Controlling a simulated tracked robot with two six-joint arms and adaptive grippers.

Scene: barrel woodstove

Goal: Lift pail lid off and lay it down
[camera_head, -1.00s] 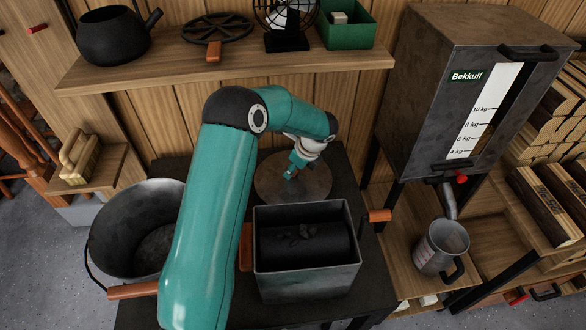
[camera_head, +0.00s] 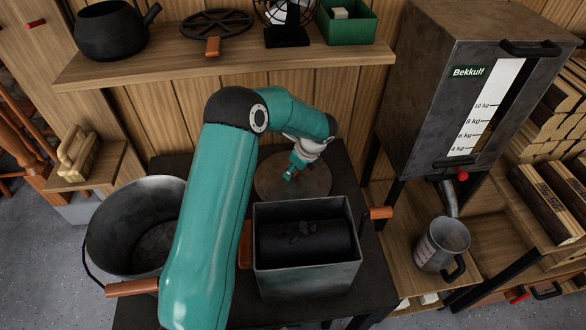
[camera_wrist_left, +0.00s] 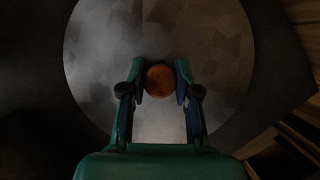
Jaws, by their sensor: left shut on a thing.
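The lid (camera_head: 318,182) is a round grey metal disc, lying flat at the back of the dark table top, behind the grey box. It fills much of the left wrist view (camera_wrist_left: 100,45), with a round orange-brown knob (camera_wrist_left: 159,80) at its middle. My left gripper (camera_head: 289,176) reaches down over the lid, and its fingers (camera_wrist_left: 160,85) are shut on the knob from both sides. I cannot tell whether the lid touches the table. The open, empty-looking dark pail (camera_head: 130,225) stands at the left, partly hidden by my left arm. My right gripper is not in view.
A grey metal box (camera_head: 308,278) with wooden handles and dark lumps inside stands just in front of the lid. A shelf (camera_head: 150,66) with a kettle (camera_head: 112,32) runs behind. A pellet hopper (camera_head: 425,90) and a metal jug (camera_head: 440,245) are at the right.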

